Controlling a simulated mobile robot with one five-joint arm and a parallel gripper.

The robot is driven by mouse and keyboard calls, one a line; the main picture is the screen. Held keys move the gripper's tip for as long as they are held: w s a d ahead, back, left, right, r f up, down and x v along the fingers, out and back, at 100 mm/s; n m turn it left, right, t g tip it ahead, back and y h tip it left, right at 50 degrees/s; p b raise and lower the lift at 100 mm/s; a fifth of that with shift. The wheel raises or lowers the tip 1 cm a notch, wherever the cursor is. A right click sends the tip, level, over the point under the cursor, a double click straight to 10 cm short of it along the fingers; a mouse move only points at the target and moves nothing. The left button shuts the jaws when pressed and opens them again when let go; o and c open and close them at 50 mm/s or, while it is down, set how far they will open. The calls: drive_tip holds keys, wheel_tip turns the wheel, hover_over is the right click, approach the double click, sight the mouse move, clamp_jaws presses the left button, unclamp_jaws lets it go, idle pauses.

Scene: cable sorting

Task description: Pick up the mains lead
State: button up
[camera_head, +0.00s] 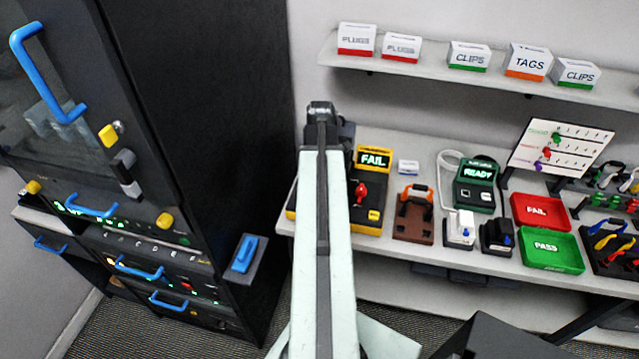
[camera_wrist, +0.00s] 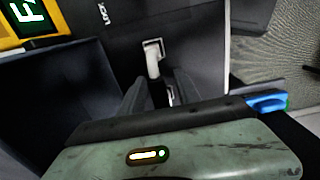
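In the wrist view, a pale, bent piece (camera_wrist: 152,58) lies on a dark surface just past my fingertips. It looks like part of the mains lead, but most of it is hidden and I cannot be sure. My gripper (camera_wrist: 160,80) has its two dark fingers apart, one on each side of a gap. A small light strip shows low between them. I cannot tell whether the fingers touch the piece. In the head view my own arm covers the gripper and this spot.
A yellow tester reading FAIL (camera_head: 373,158) stands beside my arm. To its right are a brown stand (camera_head: 412,225), a READY unit (camera_head: 474,185), a red FAIL tray (camera_head: 556,226) and a green PASS tray (camera_head: 570,264). A tall black cabinet (camera_head: 205,120) stands left.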

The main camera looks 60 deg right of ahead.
clamp_jaws()
wheel_tip(320, 180, up, 10)
drive_tip(key=p, duration=1)
drive_tip(key=shift+r, duration=0.1)
drive_tip(key=shift+r, duration=0.1)
drive_tip(key=shift+r+p, duration=1.3)
drive_tip(key=shift+p, duration=0.2)
